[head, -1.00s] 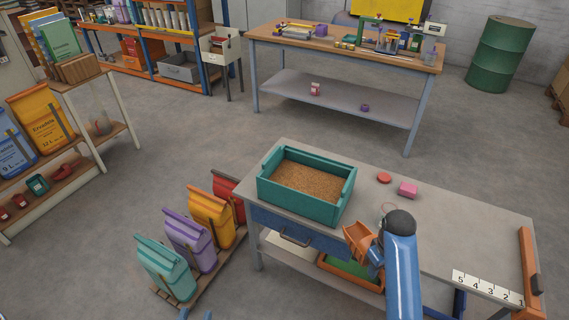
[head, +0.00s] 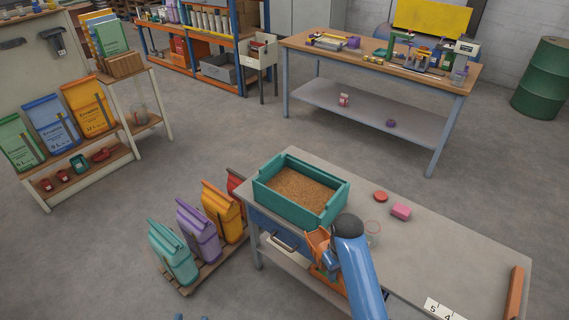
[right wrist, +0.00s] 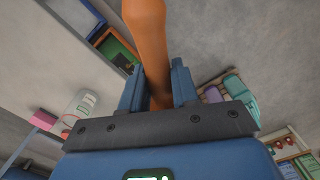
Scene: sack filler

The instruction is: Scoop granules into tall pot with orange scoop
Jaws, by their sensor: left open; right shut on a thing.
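An orange scoop (head: 317,241) is held at the near edge of the workbench, close to the front right corner of a teal tub (head: 336,203). Brown granules (head: 300,188) fill much of the tub. My right gripper (head: 329,260) is shut on the scoop; the right wrist view shows the orange handle (right wrist: 147,30) between the blue fingers (right wrist: 157,88). Whether the scoop holds granules is hidden. A faint clear round rim (head: 373,222) stands on the bench behind my right arm; I cannot tell if it is the tall pot. My left gripper (head: 191,318) is open, only its tips showing at the bottom edge.
A red disc (head: 381,196) and a pink block (head: 401,211) lie on the workbench (head: 450,245). Number cards (head: 440,309) and an orange bar (head: 514,292) are at its right end. Coloured sacks (head: 198,231) stand on a pallet to the left. Floor behind the bench is clear.

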